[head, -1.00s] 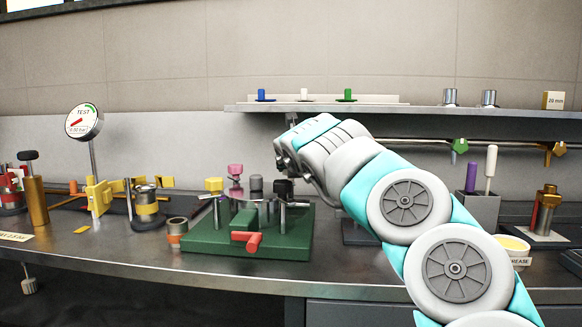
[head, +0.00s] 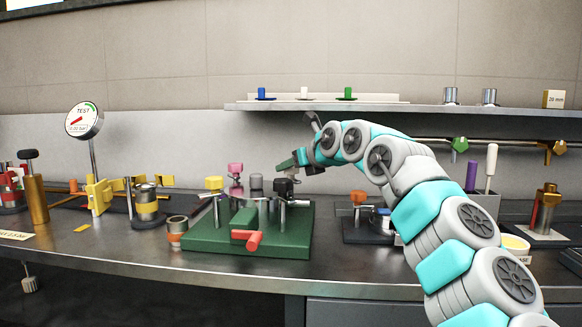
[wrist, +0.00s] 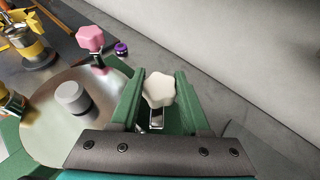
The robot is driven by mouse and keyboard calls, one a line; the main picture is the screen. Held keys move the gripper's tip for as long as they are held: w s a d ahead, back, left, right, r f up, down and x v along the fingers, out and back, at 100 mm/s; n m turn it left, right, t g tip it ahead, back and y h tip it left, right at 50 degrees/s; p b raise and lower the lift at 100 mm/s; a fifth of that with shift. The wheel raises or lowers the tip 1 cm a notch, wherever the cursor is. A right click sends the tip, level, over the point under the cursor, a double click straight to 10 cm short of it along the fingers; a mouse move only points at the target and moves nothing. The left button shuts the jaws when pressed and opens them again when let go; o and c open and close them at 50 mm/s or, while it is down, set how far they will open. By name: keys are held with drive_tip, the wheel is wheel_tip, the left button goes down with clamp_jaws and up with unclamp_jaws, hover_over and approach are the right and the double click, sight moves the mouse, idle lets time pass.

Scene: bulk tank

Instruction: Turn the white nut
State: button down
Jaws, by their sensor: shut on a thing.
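The white nut (wrist: 158,89) is a lobed, star-shaped knob in the wrist view, on a metal stud at the edge of a round metal lid (wrist: 52,132). My gripper (wrist: 160,77) is shut on it, with one green jaw on each side. In the head view my gripper (head: 292,163) reaches in from the right above the green base (head: 210,241) that carries the lid. I cannot make out the white nut in the head view.
A yellow knob (head: 214,184) and a black knob (head: 284,188) are also at the fixture. A shelf (head: 420,109) runs above, and a dial gauge (head: 84,121) stands left.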

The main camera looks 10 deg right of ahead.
drive_tip(key=shift+r+n+g+y, duration=0.15)
drive_tip(key=shift+n+g+y, duration=0.75)
drive_tip(key=shift+n+y, duration=0.75)
drive_tip(key=shift+n+g+y, duration=0.3)
drive_tip(key=shift+n+y, duration=0.15)
drive_tip(key=shift+y, duration=0.1)
drive_tip(key=shift+d+n+g+y, duration=0.1)
drive_tip(key=shift+n+g+y, duration=0.4)
drive_tip(key=shift+n, duration=0.1)
drive_tip(key=c, duration=0.6)
unclamp_jaws()
drive_tip(key=shift+c, duration=0.2)
drive_tip(key=shift+o, duration=1.3)
drive_tip(key=v, duration=0.7)
drive_tip(key=shift+s+d+r, duration=0.2)
drive_tip(key=shift+d, duration=0.1)
